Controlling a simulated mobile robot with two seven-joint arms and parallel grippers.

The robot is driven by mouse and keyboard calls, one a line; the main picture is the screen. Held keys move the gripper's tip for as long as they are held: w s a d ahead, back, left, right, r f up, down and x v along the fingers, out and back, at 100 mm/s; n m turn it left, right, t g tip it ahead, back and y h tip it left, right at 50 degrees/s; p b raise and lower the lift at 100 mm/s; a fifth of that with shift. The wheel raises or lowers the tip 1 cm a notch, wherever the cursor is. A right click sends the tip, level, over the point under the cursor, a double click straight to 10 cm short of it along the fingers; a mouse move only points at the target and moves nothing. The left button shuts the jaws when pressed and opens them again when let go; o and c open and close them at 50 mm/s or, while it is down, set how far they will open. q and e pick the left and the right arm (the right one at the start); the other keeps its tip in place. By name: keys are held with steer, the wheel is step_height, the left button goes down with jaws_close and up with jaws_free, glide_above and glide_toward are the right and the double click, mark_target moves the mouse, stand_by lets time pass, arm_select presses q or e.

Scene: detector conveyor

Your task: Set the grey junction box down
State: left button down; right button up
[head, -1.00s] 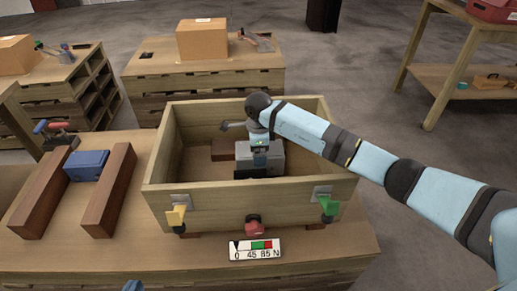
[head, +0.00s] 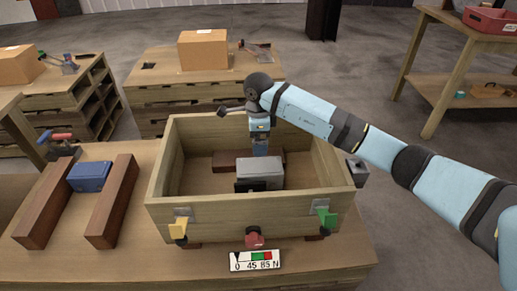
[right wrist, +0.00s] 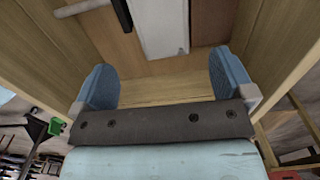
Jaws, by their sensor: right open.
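The grey junction box (head: 262,172) sits on the floor of the wooden crate (head: 240,220), near its middle. A dark piece (head: 247,186) shows at the box's front left. My right gripper (head: 260,150) is just above and behind the box in the head view, with its fingers partly hidden. In the right wrist view my right gripper (right wrist: 165,88) has its two blue fingers wide apart with nothing between them. The pale box (right wrist: 160,25) is beyond the fingertips there, cut off by the top edge. My left gripper is out of view.
A brown block (head: 225,160) lies in the crate behind the box. Crate walls surround it closely. A yellow clamp (head: 178,225), a green clamp (head: 326,217) and a red knob (head: 255,240) are at the crate's front. A blue box (head: 90,176) lies between brown rails at left.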

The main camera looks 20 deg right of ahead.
steer(key=shift+r, duration=1.5)
steer(key=shift+r, duration=0.1)
